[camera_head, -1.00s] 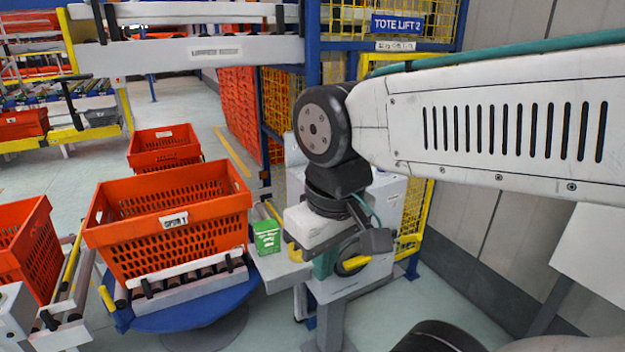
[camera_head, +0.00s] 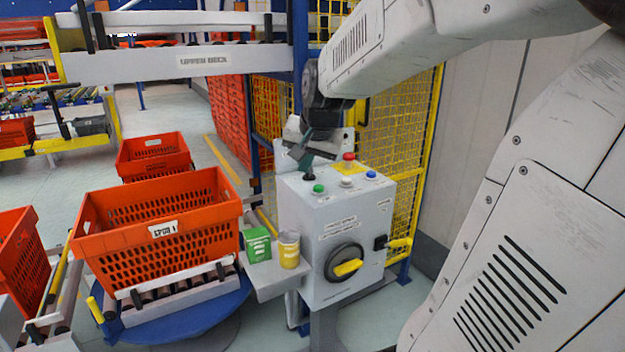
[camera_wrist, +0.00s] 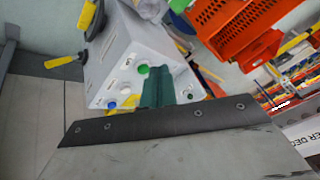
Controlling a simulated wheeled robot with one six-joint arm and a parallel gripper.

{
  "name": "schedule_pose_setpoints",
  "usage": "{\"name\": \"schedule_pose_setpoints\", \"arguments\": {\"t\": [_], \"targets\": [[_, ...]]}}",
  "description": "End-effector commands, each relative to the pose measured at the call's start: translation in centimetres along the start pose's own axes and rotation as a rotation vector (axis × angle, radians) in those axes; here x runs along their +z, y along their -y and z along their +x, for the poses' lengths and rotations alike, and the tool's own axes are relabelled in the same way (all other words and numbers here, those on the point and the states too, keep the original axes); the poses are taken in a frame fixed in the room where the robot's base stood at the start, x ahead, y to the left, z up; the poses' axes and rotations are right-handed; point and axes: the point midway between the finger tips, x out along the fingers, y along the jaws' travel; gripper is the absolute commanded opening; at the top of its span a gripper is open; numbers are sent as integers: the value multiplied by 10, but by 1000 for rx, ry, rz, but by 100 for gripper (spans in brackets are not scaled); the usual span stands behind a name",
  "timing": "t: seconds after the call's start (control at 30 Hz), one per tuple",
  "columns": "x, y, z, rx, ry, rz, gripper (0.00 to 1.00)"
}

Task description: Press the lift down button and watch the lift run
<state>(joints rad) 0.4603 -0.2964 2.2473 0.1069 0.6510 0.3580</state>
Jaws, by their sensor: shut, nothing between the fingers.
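The grey control box (camera_head: 335,235) stands right of center in the head view, with its buttons on the top face. I see a green button (camera_head: 318,189), a white button (camera_head: 345,182), a blue button (camera_head: 371,175) and a red button (camera_head: 349,157). I cannot read which one is lift down. My gripper (camera_head: 304,163) is shut and empty over the back left of the top face. In the wrist view its teal fingers (camera_wrist: 158,88) point at the box, close beside the green button (camera_wrist: 143,69). I cannot tell whether they touch anything.
A black-and-yellow rotary switch (camera_head: 347,264) is on the box's front. A green carton (camera_head: 257,244) and a yellow can (camera_head: 289,249) stand on a side shelf. An orange tote (camera_head: 160,225) sits on the blue turntable (camera_head: 190,318). Yellow mesh fencing (camera_head: 415,140) rises behind.

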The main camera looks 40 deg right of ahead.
Motion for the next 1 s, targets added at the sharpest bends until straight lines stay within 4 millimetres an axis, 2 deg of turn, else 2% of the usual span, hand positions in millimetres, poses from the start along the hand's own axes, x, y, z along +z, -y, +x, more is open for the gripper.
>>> {"name": "schedule_pose_setpoints", "arguments": {"t": [0.03,0.1,0.2,0.3,0.37,0.53,0.87,1.0], "targets": [[-32,-13,13,7,-47,90,0],[-70,-31,26,8,-117,198,0],[-115,-57,39,8,-203,326,0],[-145,-79,48,7,-267,413,0],[-157,-88,50,5,-294,449,0],[-171,-100,54,3,-327,491,0],[-170,-100,54,3,-327,490,0],[-167,-102,61,4,-324,488,0]]}}
